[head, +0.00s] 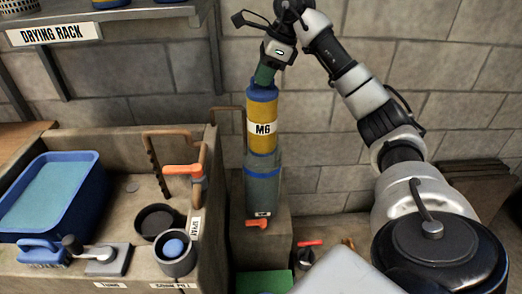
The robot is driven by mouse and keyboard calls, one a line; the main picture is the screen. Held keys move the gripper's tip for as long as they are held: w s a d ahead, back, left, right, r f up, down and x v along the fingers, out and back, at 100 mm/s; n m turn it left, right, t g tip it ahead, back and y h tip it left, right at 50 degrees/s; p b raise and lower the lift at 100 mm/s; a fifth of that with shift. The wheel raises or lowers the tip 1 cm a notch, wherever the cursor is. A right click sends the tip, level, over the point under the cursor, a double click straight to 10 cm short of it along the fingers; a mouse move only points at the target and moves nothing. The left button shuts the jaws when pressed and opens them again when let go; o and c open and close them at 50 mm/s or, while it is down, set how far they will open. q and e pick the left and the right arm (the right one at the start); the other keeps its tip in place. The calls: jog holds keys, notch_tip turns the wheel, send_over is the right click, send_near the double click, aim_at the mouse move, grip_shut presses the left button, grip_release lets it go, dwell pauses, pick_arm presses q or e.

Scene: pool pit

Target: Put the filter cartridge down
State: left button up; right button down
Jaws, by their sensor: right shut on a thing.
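The filter cartridge (261,108) is a yellow cylinder with a blue band near its top and a white label reading M6. It is upright. My right gripper (268,66) is shut on its narrow dark green top from above. Directly below the cartridge is a grey-green cylinder (262,186) with a small white label and an orange handle at its foot. The cartridge's lower end meets this cylinder's top in the picture; I cannot tell whether it sits inside, rests on it or hangs just in front. My left gripper is out of view.
A stone sink counter at left holds a blue water tub (52,205), a blue-handled brush (41,251), dark round cups (175,256) and an orange-handled tap (184,170). The drying rack (110,14) is at upper left. A green mat (264,282) lies below.

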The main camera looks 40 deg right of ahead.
aim_at(264, 111)
notch_tip(264, 111, down, 10)
jog(key=shift+b, duration=1)
notch_tip(264, 111, down, 11)
jog(key=shift+f+b, duration=0.1)
jog(key=shift+b, duration=0.7)
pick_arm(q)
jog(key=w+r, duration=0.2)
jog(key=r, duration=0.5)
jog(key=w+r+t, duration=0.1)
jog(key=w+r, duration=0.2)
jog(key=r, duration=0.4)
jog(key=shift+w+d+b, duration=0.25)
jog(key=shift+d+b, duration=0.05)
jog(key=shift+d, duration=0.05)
pick_arm(e)
notch_tip(264, 111, down, 5)
jog(key=shift+r, duration=0.2)
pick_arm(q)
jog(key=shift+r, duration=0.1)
